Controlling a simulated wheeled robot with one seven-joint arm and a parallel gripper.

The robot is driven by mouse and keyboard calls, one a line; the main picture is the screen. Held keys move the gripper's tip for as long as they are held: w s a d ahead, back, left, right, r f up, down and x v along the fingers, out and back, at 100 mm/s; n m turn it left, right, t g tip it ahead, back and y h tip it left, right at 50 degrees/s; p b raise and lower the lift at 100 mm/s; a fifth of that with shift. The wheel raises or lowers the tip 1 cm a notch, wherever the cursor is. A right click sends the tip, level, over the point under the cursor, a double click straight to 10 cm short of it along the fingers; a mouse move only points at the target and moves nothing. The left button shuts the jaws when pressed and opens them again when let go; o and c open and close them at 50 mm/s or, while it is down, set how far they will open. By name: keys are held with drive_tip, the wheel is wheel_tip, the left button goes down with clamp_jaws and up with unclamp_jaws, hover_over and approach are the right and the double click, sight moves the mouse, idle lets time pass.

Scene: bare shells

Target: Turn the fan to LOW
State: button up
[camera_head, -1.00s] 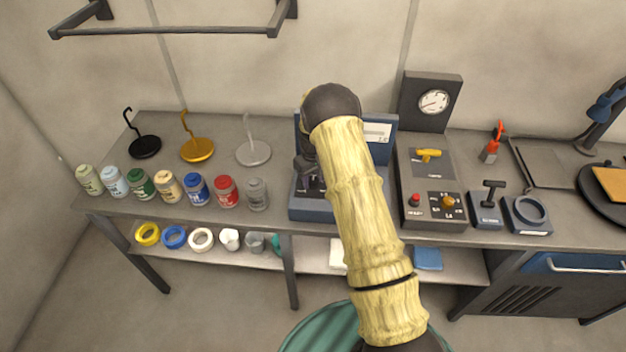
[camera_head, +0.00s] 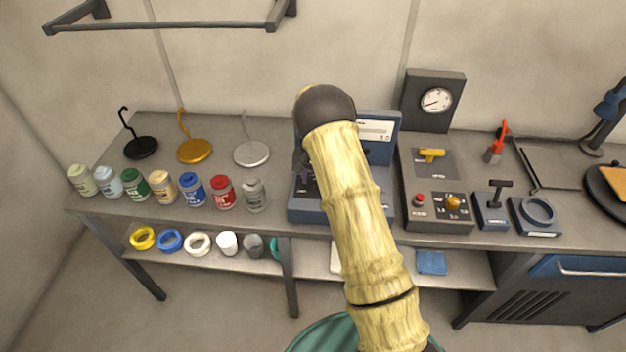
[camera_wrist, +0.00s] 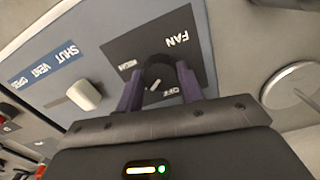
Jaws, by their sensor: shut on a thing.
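The fan knob (camera_wrist: 158,72) is black with a white pointer mark, on a dark plate lettered FAN (camera_wrist: 180,38) in the wrist view. My gripper (camera_wrist: 158,85) has its purple fingers on either side of the knob and is shut on it. OFF is lettered near the right finger; a label left of the knob is too blurred to read. I cannot tell which setting the pointer marks. In the head view the blue console (camera_head: 308,214) stands on the bench, with my gripper (camera_head: 304,175) at its left part, partly hidden by my arm.
A pale slider handle (camera_wrist: 84,95) beside SHUT, VENT and OPEN lettering sits near the knob. Right of the console is a grey control box (camera_head: 437,226) with a yellow handle and knobs. Several paint jars (camera_head: 192,190) line the bench's left front.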

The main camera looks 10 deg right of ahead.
drive_tip(key=shift+m, duration=0.5)
drive_tip(key=o, duration=1)
drive_tip(key=shift+r, duration=0.1)
wheel_tip(320, 180, up, 17)
drive_tip(key=b, duration=0.3)
drive_tip(key=shift+r+b, duration=0.15)
drive_tip(key=shift+b, duration=0.2)
drive_tip(key=shift+s, duration=0.1)
drive_tip(key=s+f+n+t, duration=0.1)
drive_tip(key=s+n, duration=0.1)
drive_tip(key=s, duration=0.7)
drive_tip(key=s+f+n, duration=0.1)
drive_tip(key=s+n, duration=0.1)
drive_tip(key=s, duration=0.8)
drive_tip(key=s+f+n+t, duration=0.1)
drive_tip(key=s+f+n, duration=0.1)
drive_tip(key=s, duration=0.8)
drive_tip(key=shift+s+a+f+n+t, duration=0.1)
drive_tip(key=shift+s+a+n+t, duration=0.1)
drive_tip(key=shift+s+n+t, duration=0.1)
